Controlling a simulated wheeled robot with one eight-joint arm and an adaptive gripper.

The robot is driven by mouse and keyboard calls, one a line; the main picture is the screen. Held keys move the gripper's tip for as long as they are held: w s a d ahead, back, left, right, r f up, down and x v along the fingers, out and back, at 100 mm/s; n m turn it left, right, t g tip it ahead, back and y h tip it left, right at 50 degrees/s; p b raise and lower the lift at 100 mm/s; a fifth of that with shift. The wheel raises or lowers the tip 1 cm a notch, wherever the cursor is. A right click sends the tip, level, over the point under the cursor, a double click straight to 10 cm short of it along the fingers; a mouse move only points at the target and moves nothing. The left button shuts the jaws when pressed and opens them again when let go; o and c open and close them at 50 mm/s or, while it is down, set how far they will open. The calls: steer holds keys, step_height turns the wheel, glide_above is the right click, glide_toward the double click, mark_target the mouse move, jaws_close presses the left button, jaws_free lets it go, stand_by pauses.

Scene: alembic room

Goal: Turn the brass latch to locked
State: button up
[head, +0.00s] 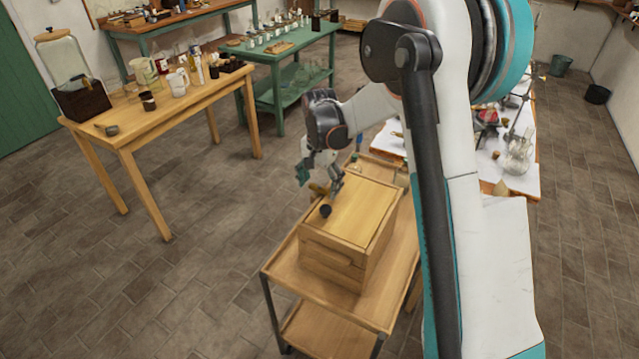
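A wooden box (350,232) with a flat lid stands on a wooden cart (286,262). A small brass-coloured piece (318,188), perhaps the latch, shows at the box's far left edge. It is too small and too covered to tell which way it is turned. My gripper (320,181) points down right over it from the far side. Its two fingers are spread apart, one to each side of the brass piece. I cannot tell whether either finger touches it. A dark round knob (325,211) sits nearer along the same edge.
A white-topped table (515,180) with glassware is at the right, partly behind my arm. A wooden table (150,118) with jars and mugs stands at the left, and a green table (285,55) behind. Tiled floor (190,270) left of the cart is clear.

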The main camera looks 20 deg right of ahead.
mark_target(320, 188)
step_height(320, 188, up, 12)
stand_by(0.7)
steer(key=shift+s, duration=0.1)
